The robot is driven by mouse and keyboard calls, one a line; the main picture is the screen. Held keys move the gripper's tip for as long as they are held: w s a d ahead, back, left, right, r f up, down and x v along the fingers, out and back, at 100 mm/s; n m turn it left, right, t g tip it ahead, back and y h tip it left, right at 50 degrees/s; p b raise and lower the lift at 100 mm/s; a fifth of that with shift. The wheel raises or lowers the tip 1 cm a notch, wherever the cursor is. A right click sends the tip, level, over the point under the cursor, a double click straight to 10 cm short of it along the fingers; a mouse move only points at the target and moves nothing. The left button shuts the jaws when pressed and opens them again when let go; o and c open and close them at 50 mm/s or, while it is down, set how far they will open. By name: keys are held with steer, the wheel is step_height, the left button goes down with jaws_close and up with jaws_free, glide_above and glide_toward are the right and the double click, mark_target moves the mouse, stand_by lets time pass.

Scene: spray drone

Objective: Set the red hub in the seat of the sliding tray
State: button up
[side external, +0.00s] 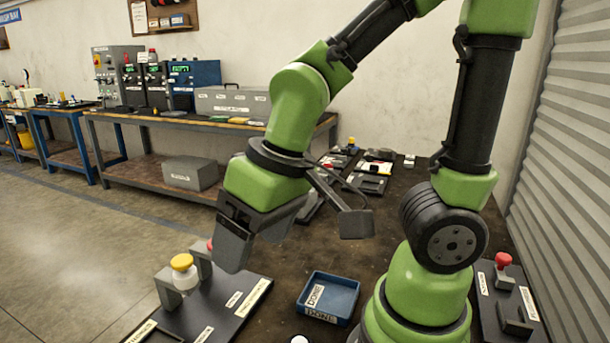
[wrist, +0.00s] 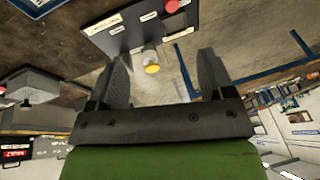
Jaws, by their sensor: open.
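A red knob-like piece (side external: 502,261) stands on a dark labelled plate at the right. Another red piece (side external: 210,244) shows in part behind my gripper at the lower left, by a yellow-topped piece (side external: 183,263) held at a grey block. I cannot tell which red piece is the hub. My gripper (side external: 255,246) is open and empty above the lower left board. In the wrist view, a red piece (wrist: 172,6) is at the top edge and a yellow one (wrist: 152,68) shows between the fingers (wrist: 163,62), beyond them. I cannot make out the sliding tray or its seat for certain.
A shallow blue bin (side external: 345,303) with labels stands on the bench right of the labelled dark board (side external: 215,305). Dark fixtures with small parts (side external: 368,182) lie at the back of the bench. A ribbed shutter (side external: 565,140) bounds the right side. Some bench between is bare.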

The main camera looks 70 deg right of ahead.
steer(key=s+d+r+m+t, duration=0.2)
steer(key=s+d+r+t, duration=0.1)
steer(key=r, duration=0.4)
steer(key=shift+s+d+r+m, duration=0.2)
steer(key=shift+s+d+m, duration=0.1)
steer(key=shift+s+d, duration=0.15)
steer(key=shift+o, duration=0.5)
steer(key=shift+s+r+t, duration=0.3)
steer(key=shift+s+t, duration=0.05)
steer(key=shift+t, duration=0.05)
